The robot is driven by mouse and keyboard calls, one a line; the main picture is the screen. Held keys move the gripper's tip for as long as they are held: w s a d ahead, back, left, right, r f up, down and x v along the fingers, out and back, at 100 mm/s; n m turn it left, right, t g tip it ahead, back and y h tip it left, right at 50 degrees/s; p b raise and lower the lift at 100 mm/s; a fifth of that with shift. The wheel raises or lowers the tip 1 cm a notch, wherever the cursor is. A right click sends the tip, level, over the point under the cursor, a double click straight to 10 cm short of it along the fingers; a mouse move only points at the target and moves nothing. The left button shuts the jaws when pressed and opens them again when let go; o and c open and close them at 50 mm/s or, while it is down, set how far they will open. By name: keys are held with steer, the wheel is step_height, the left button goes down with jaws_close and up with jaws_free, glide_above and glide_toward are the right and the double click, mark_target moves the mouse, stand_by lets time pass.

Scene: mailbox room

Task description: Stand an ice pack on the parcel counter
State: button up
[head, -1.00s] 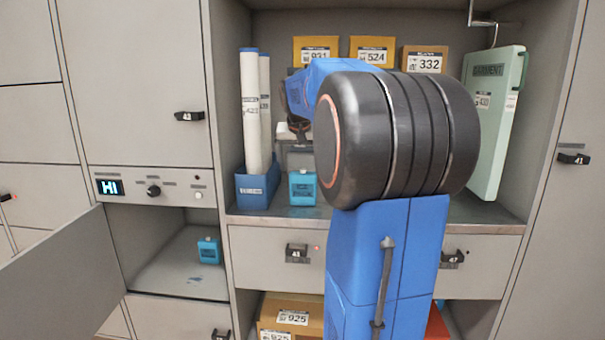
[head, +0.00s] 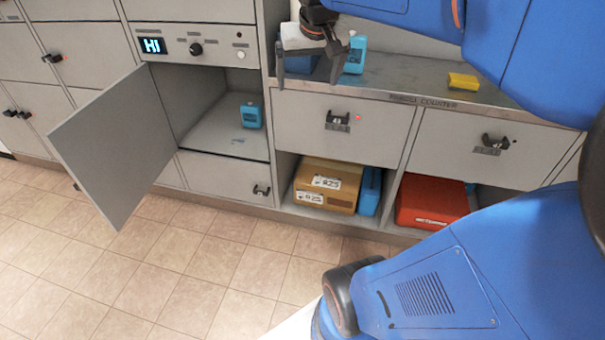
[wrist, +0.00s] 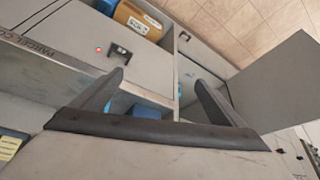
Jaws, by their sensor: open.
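One blue ice pack (head: 355,54) stands upright on the parcel counter (head: 415,84), beside and behind my gripper (head: 308,84). A second blue ice pack (head: 250,114) stands upright inside the open locker compartment (head: 215,138) at the lower left. My gripper is open with its fingers pointing down, near the counter's front edge, and nothing shows held in it. In the wrist view the spread fingers (wrist: 160,82) frame the counter front. Blue patches show between them, but I cannot tell what they are.
The locker door (head: 118,140) swings out to the left, over the floor. A blue bin (head: 300,63) is on the counter behind my gripper. A yellow item (head: 463,81) lies on the counter to the right. A cardboard parcel (head: 328,184) and red box (head: 430,200) sit below.

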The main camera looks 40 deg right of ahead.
steer(key=s+a+f+n+y, duration=0.2)
steer(key=s+a+f+n, duration=0.2)
steer(key=s+a+f, duration=0.9)
steer(key=s+f, duration=0.1)
steer(key=s, duration=0.2)
steer(key=shift+f+n, duration=0.15)
steer(key=shift+n, duration=0.25)
